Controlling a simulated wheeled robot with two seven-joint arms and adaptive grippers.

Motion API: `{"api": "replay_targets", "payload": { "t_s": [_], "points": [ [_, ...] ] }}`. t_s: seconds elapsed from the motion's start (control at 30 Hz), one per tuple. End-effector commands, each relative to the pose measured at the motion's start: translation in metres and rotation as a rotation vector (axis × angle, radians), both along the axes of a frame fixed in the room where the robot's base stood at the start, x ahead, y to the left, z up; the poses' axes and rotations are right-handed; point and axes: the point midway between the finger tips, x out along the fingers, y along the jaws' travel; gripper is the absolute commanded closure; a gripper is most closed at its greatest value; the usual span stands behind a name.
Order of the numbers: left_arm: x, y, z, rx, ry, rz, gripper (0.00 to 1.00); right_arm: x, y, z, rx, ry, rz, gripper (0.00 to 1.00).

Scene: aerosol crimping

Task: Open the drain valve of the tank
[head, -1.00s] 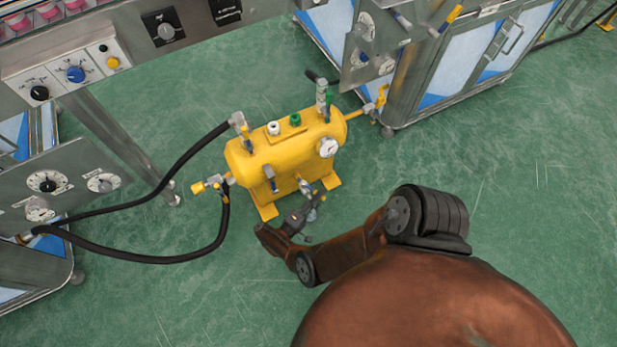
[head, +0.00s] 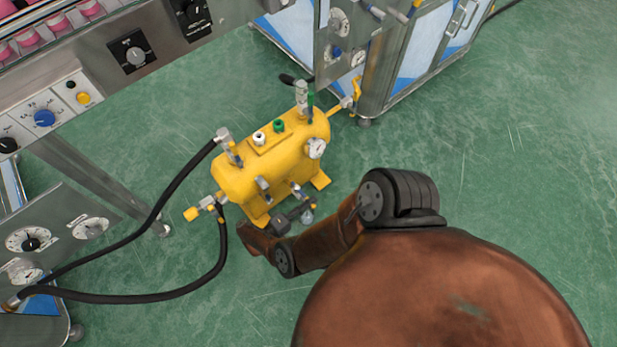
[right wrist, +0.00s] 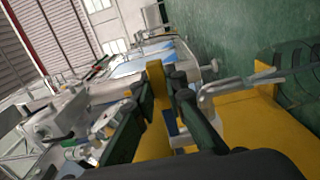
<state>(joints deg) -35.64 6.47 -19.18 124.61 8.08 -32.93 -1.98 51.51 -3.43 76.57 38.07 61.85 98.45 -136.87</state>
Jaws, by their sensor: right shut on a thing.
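The yellow tank (head: 235,185) stands on the green floor in the head view, with a white round gauge (head: 315,148) and small fittings. A drain valve (head: 298,190) with a blue lever sits low on its near side. My right gripper (head: 304,206) is at this valve, just in front of the tank. In the right wrist view its dark fingers (right wrist: 165,120) are closed around a small blue piece (right wrist: 172,124), which looks like the valve's lever. The fingers partly hide the valve, so its exact lever angle is unclear. My left gripper is not in view.
Black hoses (head: 178,190) run from the tank's left end to a steel panel (head: 70,222) at the left. A steel cabinet (head: 400,72) stands behind the tank at the right. A control console (head: 60,105) is at upper left. The floor at the right is clear.

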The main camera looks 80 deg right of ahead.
Motion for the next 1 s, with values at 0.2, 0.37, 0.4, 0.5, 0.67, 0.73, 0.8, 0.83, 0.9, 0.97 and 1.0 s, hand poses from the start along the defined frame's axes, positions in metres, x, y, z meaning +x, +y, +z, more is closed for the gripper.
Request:
{"api": "replay_targets", "payload": {
  "t_s": [0.2,0.37,0.4,0.5,0.67,0.73,0.8,0.83,0.9,0.97,1.0],
  "points": [
    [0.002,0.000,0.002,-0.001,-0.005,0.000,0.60,-0.001,0.001,-0.001,0.004,-0.001,-0.003,0.88],
    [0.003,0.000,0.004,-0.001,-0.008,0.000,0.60,0.000,0.001,-0.001,0.002,-0.001,-0.001,0.77],
    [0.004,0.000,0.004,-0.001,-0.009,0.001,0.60,0.000,0.001,-0.001,0.002,-0.001,-0.001,0.74],
    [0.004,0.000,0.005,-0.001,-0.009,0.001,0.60,0.000,0.000,0.000,0.001,0.000,0.000,0.70],
    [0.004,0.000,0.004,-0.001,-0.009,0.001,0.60,0.000,0.000,0.000,0.001,-0.001,0.000,0.70],
    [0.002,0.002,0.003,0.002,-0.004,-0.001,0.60,0.000,0.000,0.000,0.001,-0.001,0.000,0.70],
    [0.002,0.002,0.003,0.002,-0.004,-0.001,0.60,0.001,0.000,0.001,0.000,-0.001,0.000,0.70],
    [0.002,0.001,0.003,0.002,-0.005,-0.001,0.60,0.001,0.000,0.002,0.000,-0.001,0.000,0.70],
    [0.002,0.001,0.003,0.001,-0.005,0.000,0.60,0.001,0.001,0.004,0.000,-0.003,0.000,0.70],
    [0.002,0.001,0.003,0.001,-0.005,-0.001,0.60,0.002,0.001,0.007,0.000,-0.004,0.000,0.70],
    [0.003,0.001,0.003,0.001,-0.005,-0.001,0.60,0.002,0.002,0.009,0.001,-0.005,0.001,0.70]
  ]
}}
